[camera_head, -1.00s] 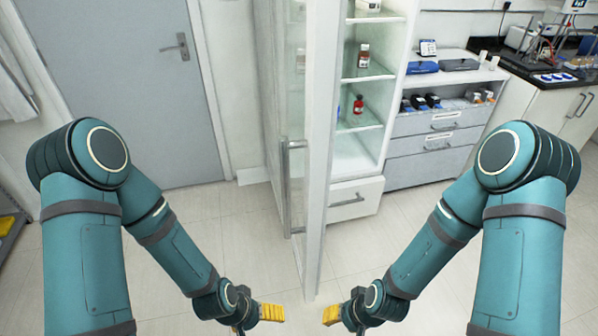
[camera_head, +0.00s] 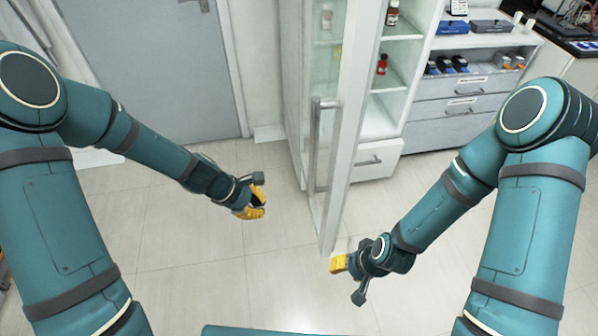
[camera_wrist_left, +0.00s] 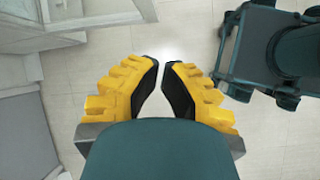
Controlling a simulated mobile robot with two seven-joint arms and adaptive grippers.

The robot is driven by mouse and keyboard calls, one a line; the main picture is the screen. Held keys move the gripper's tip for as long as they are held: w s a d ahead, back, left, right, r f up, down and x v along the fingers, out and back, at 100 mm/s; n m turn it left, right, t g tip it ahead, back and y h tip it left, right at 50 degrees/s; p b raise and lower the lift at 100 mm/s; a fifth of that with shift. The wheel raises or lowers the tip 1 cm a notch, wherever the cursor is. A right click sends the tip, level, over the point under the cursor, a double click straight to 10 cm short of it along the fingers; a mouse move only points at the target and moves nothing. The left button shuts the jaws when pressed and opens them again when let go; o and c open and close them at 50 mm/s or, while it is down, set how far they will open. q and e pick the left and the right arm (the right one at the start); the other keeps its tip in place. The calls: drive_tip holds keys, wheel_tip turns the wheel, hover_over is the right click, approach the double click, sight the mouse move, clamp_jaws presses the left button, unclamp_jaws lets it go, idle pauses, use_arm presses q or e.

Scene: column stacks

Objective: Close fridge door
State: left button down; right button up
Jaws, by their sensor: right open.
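The fridge door (camera_head: 343,130), a tall glass panel in a white frame, stands open in the head view. Its vertical metal handle (camera_head: 316,150) is on the left face. White fridge shelves (camera_head: 400,75) with small bottles show right of the door. My left gripper (camera_head: 262,202) is left of the door, apart from it, over the floor. In the left wrist view, its yellow fingers (camera_wrist_left: 161,68) angle inward with a small gap and nothing between them. My right gripper (camera_head: 345,270) is by the door's lower free end; I cannot tell if it touches. Its fingers partly overlap.
A grey room door (camera_head: 150,70) stands behind on the left. A grey drawer unit (camera_head: 465,100) with boxes on top is right of the fridge. A white drawer (camera_head: 375,162) sits below the shelves. Pale floor (camera_head: 200,260) is clear around the door.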

use_arm(q)
drive_tip(key=w+r+n+t+h, duration=0.2)
drive_tip(key=w+r+n, duration=0.3)
drive_tip(key=r, duration=0.2)
drive_tip(key=d+r+b+x, duration=0.2)
drive_tip(key=x, duration=1)
drive_tip(key=shift+w, duration=0.3)
drive_tip(key=shift+d, duration=0.25)
